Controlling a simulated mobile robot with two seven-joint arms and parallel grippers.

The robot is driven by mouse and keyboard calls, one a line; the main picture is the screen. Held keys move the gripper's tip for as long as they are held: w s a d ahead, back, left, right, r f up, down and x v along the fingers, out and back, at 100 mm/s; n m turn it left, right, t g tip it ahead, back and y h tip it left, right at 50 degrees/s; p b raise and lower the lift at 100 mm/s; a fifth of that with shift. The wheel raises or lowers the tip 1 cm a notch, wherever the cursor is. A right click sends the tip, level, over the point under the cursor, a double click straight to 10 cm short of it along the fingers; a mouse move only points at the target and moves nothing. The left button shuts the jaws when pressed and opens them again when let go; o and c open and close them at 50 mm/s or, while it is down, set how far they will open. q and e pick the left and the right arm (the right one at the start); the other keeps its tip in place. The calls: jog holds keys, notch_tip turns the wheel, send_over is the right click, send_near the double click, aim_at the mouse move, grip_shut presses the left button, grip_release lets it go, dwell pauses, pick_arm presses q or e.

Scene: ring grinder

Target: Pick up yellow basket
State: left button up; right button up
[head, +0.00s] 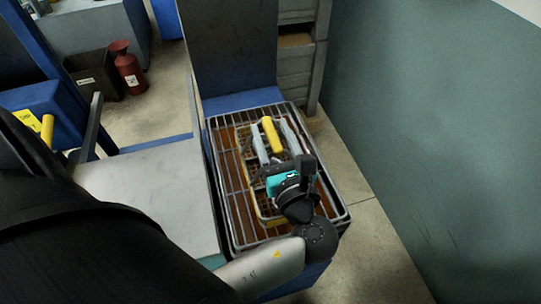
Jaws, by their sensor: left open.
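The yellow basket (246,176) is a low wire basket with a yellow rim and a thick yellow handle. It sits inside a larger grey wire rack. My left gripper (272,129) reaches over the basket from the lower right, with its grey fingers apart. The yellow handle shows between the fingers, and I cannot tell whether they touch it. The gripper's teal body and black wrist hide the basket's right and lower parts. My right gripper is not in view.
The grey wire rack (231,205) surrounds the basket, over a brown surface. A grey flat surface (150,190) lies to the left. A teal wall (430,130) stands close on the right. A red container (128,70) and a dark bin (92,75) stand on the floor behind left.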

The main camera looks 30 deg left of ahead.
pick_arm(q)
grip_shut()
dwell(0.3)
dwell(1.0)
